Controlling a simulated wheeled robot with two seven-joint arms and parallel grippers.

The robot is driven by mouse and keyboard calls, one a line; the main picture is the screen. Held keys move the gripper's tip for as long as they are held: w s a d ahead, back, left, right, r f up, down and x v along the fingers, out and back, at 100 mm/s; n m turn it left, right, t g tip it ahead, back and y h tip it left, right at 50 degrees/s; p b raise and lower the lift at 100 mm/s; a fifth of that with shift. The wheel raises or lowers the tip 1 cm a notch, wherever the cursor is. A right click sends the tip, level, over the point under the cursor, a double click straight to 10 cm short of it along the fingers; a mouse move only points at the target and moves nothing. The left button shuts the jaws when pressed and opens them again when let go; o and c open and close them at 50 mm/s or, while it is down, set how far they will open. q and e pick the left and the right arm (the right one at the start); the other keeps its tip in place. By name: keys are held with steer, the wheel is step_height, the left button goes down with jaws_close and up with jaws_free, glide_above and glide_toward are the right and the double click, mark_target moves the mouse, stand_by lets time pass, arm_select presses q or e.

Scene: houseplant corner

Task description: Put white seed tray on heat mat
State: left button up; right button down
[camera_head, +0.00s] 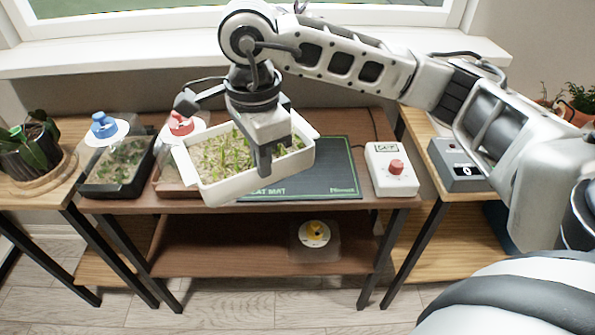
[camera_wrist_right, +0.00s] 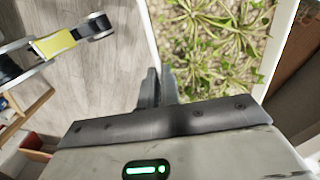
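The white seed tray (camera_head: 263,185), filled with soil and green seedlings, is in my right gripper (camera_head: 264,160). It appears raised above the table and turned at an angle to the mat. One finger shows inside the tray's near wall. In the right wrist view the fingers (camera_wrist_right: 157,88) close on the tray's white wall (camera_wrist_right: 153,45), with the seedlings beside them. The dark heat mat (camera_head: 335,165) with green edging lies flat on the brown table, and the tray hides its left part. My left gripper is in neither view.
A white controller with a red knob (camera_head: 392,180) stands right of the mat. A black tray (camera_head: 118,182) under a blue-knobbed lid (camera_head: 104,125) stands at left. A red-knobbed lid (camera_head: 180,122) is partly hidden behind the seed tray. A yellow-knobbed lid (camera_head: 315,233) lies on the lower shelf.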

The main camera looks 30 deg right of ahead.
steer(key=m, duration=0.3)
steer(key=shift+w+a+m+b, duration=0.1)
steer(key=shift+w+m+b, duration=0.1)
steer(key=shift+m+b, duration=0.2)
steer(key=shift+m, duration=0.6)
steer(key=shift+w+m, duration=0.1)
steer(key=shift+m, duration=0.2)
steer(key=w+d+f, duration=0.1)
steer(key=d, duration=0.1)
steer(key=w+d+f, duration=0.1)
steer(key=w+d, duration=0.1)
steer(key=d, duration=0.1)
steer(key=w+d+f, duration=0.1)
steer(key=d, duration=0.2)
steer(key=shift+w+f, duration=0.15)
steer(key=shift+f, duration=0.25)
steer(key=d+f, duration=0.1)
steer(key=f, duration=0.2)
steer(key=w+d+f, duration=0.1)
steer(key=f, duration=0.2)
steer(key=w+d+f, duration=0.1)
steer(key=d+f, duration=0.1)
steer(key=f, duration=0.1)
steer(key=shift+w, duration=0.25)
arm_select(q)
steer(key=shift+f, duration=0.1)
arm_select(e)
steer(key=shift+f, duration=0.1)
